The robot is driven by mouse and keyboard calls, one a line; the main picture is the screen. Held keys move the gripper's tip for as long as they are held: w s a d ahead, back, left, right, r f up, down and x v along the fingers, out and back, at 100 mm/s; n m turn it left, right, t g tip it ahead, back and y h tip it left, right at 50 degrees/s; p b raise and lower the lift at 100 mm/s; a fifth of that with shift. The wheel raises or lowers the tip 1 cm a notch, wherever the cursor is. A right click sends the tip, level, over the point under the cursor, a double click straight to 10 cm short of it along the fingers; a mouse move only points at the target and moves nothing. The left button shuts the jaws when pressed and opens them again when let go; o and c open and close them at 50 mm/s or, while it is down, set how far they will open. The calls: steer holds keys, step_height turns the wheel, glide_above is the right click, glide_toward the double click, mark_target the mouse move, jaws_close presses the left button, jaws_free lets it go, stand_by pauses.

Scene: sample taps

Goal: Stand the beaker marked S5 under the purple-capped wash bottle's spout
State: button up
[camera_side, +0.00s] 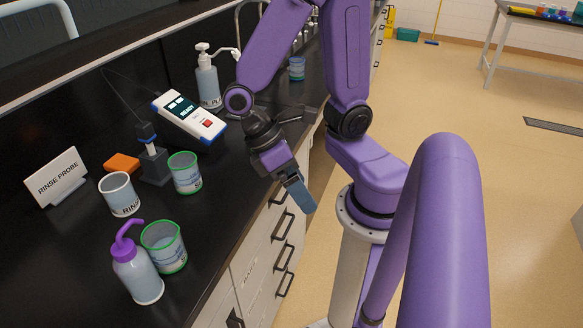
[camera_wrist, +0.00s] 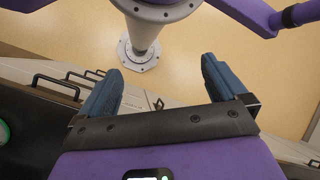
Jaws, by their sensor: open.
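The purple-capped wash bottle (camera_side: 138,272) stands on the black bench at the lower left, its purple spout bent toward the right. A green-rimmed beaker (camera_side: 166,252) stands close beside it, near the spout tip; whether it is directly under it I cannot tell. Another green-rimmed beaker (camera_side: 186,174) stands further back, its label starting with S. I cannot read S5 on any. My gripper (camera_side: 298,192) is empty, beyond the bench's front edge, pointing down; its open fingers show in the wrist view (camera_wrist: 160,68).
A white RINSE beaker (camera_side: 121,197), an orange block (camera_side: 121,163), a RINSE PROBE sign (camera_side: 58,178), a probe stand (camera_side: 154,165) and a meter (camera_side: 188,119) crowd the left bench. A pump bottle (camera_side: 208,83) stands behind. Drawer handles line the bench front.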

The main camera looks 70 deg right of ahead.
steer(key=r+n+t, duration=0.1)
steer(key=n+t, duration=0.1)
steer(key=w+r+n+t, duration=0.1)
steer(key=t, duration=0.1)
steer(key=r+n+t, duration=0.1)
steer(key=n+t, duration=0.1)
steer(key=shift+w+r+n+y, duration=0.2)
steer(key=shift+r+n+y, duration=0.1)
steer(key=shift+r+y, duration=0.1)
